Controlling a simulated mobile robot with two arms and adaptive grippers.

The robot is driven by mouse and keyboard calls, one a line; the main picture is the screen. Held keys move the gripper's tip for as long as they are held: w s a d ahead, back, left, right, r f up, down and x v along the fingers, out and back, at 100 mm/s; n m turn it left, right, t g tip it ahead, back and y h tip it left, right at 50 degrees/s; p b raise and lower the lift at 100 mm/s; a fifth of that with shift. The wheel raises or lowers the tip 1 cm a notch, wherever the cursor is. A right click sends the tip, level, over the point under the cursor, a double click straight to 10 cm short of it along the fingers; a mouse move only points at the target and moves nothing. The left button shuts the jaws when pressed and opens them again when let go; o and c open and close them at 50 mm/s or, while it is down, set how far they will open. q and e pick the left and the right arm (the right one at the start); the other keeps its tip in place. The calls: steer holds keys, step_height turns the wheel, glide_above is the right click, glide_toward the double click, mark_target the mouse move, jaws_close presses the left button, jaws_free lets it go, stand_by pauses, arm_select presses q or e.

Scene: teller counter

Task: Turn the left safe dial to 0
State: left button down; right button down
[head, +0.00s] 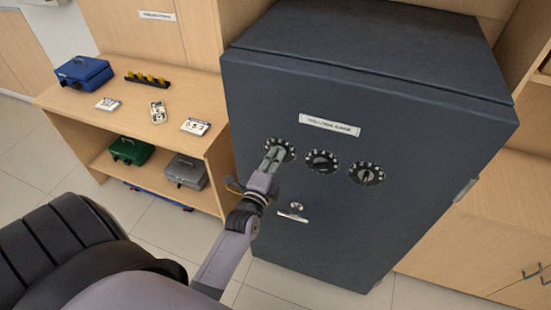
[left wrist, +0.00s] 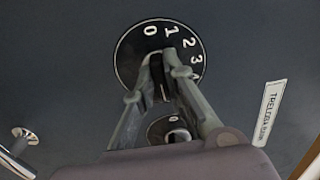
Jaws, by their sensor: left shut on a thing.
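The dark grey safe (head: 330,90) has three round black dials with white marks in a row on its door. The left dial (head: 289,147) is partly covered by my left gripper (head: 273,156). In the left wrist view the dial face (left wrist: 128,58) shows 0, 1, 2, 3 and part of a 4. There my left gripper (left wrist: 158,64) has its two fingers shut on the dial's knob (left wrist: 160,82), one finger on each side. The knob's pointing end is hard to make out between the fingers. My right gripper is not in view.
The middle dial (head: 322,162) and right dial (head: 367,174) sit close to the right of the left dial. A metal handle (head: 293,217) is below them.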

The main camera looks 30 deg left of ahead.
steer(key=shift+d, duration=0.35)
arm_select(q)
steer(key=shift+n, duration=0.5)
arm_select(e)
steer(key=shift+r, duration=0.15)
arm_select(q)
steer(key=shift+f+n+p, duration=0.1)
steer(key=shift+n+p, duration=0.35)
steer(key=shift+n, duration=16.95)
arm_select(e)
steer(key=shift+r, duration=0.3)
arm_select(q)
steer(key=shift+n, duration=0.3)
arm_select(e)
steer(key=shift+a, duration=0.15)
